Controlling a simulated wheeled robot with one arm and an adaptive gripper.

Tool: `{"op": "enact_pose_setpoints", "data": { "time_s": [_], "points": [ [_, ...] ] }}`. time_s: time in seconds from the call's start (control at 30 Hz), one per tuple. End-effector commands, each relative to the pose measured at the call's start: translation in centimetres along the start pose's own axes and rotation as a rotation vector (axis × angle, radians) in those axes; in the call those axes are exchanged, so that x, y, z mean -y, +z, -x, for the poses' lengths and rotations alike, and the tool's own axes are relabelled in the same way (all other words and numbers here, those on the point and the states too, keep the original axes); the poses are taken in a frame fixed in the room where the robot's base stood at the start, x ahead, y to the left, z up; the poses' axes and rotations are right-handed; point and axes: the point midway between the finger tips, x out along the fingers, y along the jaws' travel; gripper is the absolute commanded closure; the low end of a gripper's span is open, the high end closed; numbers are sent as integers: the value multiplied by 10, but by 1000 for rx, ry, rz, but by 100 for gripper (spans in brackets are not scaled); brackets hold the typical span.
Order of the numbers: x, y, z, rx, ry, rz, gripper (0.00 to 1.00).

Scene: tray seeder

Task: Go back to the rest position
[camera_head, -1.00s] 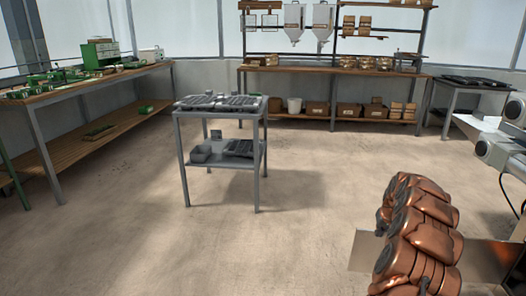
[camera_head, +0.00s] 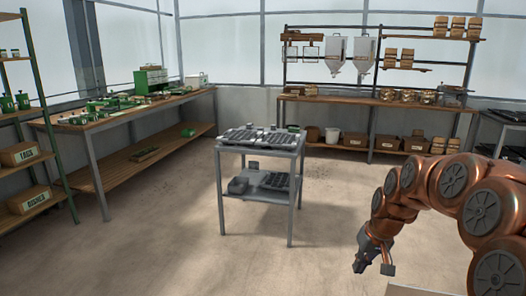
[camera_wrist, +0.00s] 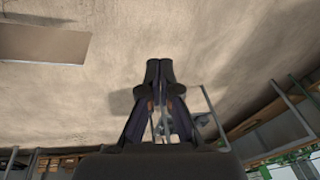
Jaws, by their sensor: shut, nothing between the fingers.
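My gripper (camera_head: 373,266) hangs at the end of my copper-coloured arm at the lower right of the head view, pointing down over bare floor. In the wrist view, my gripper (camera_wrist: 159,66) has its dark fingertips together with nothing between them. It is apart from every piece of furniture.
A small grey table (camera_head: 262,149) with dark trays stands mid-room, left of my gripper. A long workbench (camera_head: 150,104) runs along the left, and a shelf of boxes (camera_head: 25,205) stands at far left. A back bench (camera_head: 350,101) carries bags and hoppers. Floor (camera_head: 150,255) in front is clear.

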Motion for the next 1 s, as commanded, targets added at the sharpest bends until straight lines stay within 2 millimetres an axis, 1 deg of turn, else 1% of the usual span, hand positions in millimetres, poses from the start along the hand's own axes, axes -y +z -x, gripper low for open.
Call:
{"op": "enact_pose_setpoints", "data": {
  "time_s": [0.03,0.2,0.37,0.4,0.57,0.6,0.67,0.7,0.87,0.9,1.0],
  "points": [
    [13,11,22,12,2,14,100],
    [45,55,63,63,9,44,100],
    [68,100,98,113,27,64,100],
    [72,112,106,127,32,68,100],
    [86,160,137,178,57,74,100],
    [89,173,145,191,63,74,100],
    [92,190,156,206,74,72,100],
    [94,202,163,218,81,70,100],
    [98,251,190,266,113,57,100],
    [98,264,196,277,119,51,100],
    [98,289,207,301,135,37,100]
  ]
}}
